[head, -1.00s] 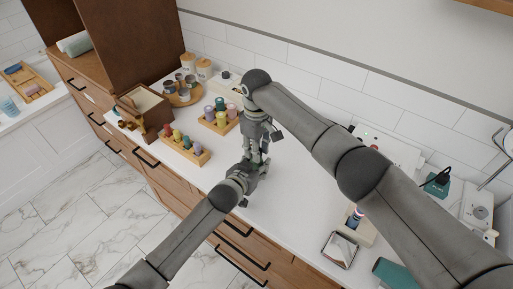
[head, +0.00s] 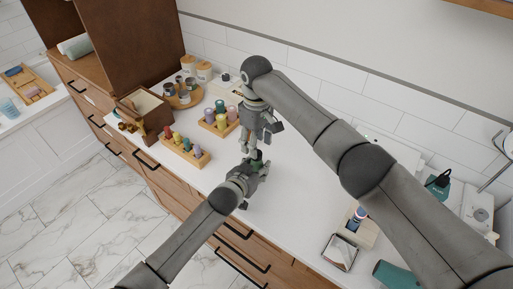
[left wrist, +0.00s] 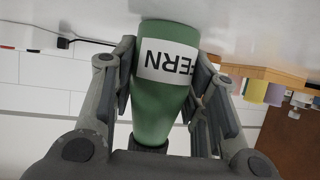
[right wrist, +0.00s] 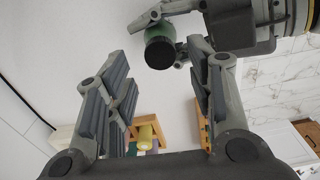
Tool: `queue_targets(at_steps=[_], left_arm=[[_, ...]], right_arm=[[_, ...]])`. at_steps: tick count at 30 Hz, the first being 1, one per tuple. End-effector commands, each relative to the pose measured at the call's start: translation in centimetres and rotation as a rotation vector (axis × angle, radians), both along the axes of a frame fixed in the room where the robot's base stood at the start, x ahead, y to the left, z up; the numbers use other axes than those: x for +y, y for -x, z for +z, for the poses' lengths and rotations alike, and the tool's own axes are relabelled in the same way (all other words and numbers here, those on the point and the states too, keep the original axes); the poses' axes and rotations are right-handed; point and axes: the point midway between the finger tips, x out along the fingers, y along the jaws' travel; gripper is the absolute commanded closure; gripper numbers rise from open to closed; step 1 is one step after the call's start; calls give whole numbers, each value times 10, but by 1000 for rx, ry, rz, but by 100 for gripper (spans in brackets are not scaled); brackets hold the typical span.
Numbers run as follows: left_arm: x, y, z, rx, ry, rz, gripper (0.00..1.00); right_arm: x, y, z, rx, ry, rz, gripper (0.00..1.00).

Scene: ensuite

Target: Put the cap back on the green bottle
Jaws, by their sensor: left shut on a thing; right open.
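The green bottle (head: 257,157) is held by my left gripper (head: 258,170) above the counter. In the left wrist view the green bottle (left wrist: 165,105) has a white label with dark letters, and the fingers close on it from both sides. A dark cap (right wrist: 160,53) sits at the bottle's mouth in the right wrist view; its dark edge also shows in the left wrist view (left wrist: 150,143). I cannot tell how tightly it is seated. My right gripper (head: 264,138) is open and empty just above the bottle, with the cap ahead of its fingers, apart from them.
Wooden racks of coloured bottles (head: 186,150) and (head: 219,122) stand to the left, near an open wooden box (head: 145,105) and a round tray of jars (head: 183,97). A small framed item (head: 340,252) lies at the right front.

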Motion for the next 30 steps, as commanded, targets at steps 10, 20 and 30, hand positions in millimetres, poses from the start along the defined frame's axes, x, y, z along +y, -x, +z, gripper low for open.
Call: queue_targets(at_steps=[10, 20, 30], left_arm=[[0, 0, 0, 0, 0, 0, 100], [0, 0, 0, 0, 0, 0, 100], [0, 0, 0, 0, 0, 0, 100]], right_arm=[[0, 0, 5, 1, 0, 0, 53], [2, 0, 35, 0, -3, 28, 53], [0, 0, 40, 2, 1, 32, 53]])
